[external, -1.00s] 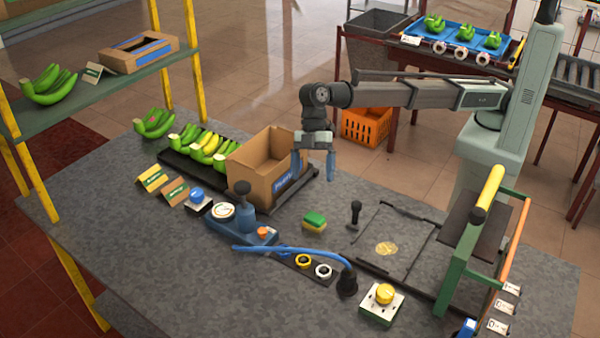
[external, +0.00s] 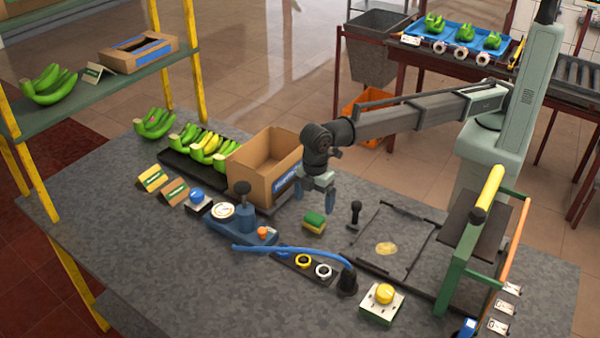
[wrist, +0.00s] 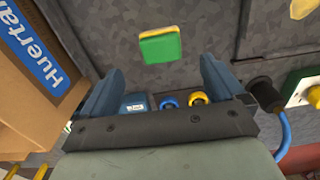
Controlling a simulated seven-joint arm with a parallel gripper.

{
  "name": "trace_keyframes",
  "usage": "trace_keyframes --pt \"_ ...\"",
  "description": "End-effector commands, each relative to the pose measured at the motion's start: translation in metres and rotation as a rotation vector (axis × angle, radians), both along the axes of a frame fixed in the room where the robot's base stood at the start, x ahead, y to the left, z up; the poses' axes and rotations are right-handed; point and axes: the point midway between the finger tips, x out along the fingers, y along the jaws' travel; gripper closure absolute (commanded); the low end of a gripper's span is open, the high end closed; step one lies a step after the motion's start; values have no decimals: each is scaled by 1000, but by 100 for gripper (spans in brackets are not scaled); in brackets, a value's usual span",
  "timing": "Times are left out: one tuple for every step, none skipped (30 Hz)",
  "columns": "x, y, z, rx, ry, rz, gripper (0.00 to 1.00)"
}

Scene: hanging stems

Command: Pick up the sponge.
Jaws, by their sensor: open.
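The sponge (external: 314,221) has a green top and a yellow underside and lies flat on the grey table. It also shows in the wrist view (wrist: 161,46), near the top middle, ahead of the fingers and roughly in line with the gap between them. My gripper (external: 316,198) is open and empty, with blue fingers pointing down above the table, just behind the sponge in the external view. In the wrist view my gripper (wrist: 157,85) shows both fingers spread wide. The fingers do not appear to touch the sponge.
A cardboard box (external: 262,172) stands close to the left of my gripper. A black upright handle (external: 355,213) is right of the sponge. A blue hose (external: 300,251), rings (external: 303,261) and a yellow knob box (external: 382,300) lie in front.

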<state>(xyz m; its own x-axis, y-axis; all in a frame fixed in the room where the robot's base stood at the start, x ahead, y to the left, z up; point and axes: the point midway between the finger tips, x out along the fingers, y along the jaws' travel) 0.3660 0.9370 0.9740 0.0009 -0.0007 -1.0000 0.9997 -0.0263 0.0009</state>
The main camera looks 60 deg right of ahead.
Motion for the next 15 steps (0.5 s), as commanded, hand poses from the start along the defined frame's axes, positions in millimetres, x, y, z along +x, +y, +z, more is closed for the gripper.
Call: trace_keyframes --pt "0 -1 -9 -2 1 0 4" --pt "0 -1 -13 -2 1 0 4" --pt "0 -1 -17 -1 1 0 4" --pt "0 -1 -19 0 1 0 4" --pt "0 0 -21 0 1 0 4" --pt "0 0 -23 0 1 0 4" --pt "0 0 -24 1 1 1 4" --pt "0 0 -25 1 1 1 4" --pt "0 0 -27 1 1 1 4" --pt "0 0 -28 1 1 1 4" --pt "-1 -1 -31 0 1 1 4" --pt "-1 -1 -34 0 1 1 4" --pt "-1 -1 -38 -1 1 1 4" --pt "-1 -2 -41 -1 1 1 4" --pt "-2 -2 -46 -1 1 1 4"
